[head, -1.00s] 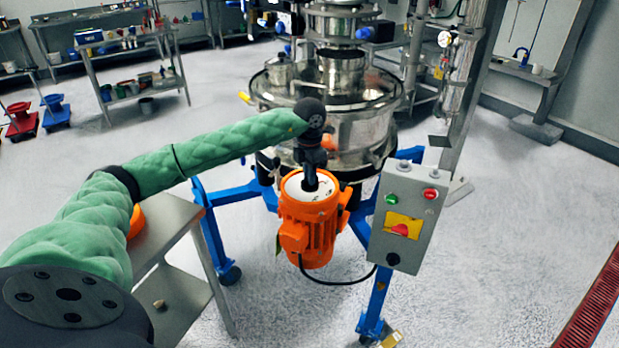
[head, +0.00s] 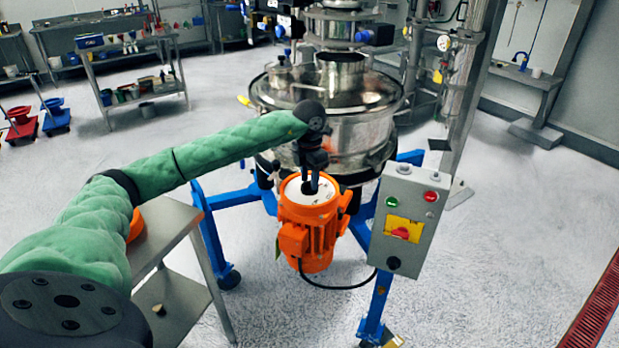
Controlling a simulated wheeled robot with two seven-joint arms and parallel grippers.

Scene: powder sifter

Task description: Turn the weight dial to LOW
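The orange motor (head: 308,235) of the sifter stands in the middle of the head view, with a white round dial face (head: 294,190) on its top. The marks on the face are too small to read. My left gripper (head: 311,188) points down over the dial face, with its two dark fingers a little apart. I see nothing held between them. The fingers cover the middle of the dial, and whether they touch it I cannot tell. My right gripper is not in view.
A grey control box (head: 405,225) with green and red buttons and a red switch on yellow stands right of the motor. The steel sifter (head: 340,125) is behind on a blue frame (head: 212,240). A steel table (head: 165,232) is at left.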

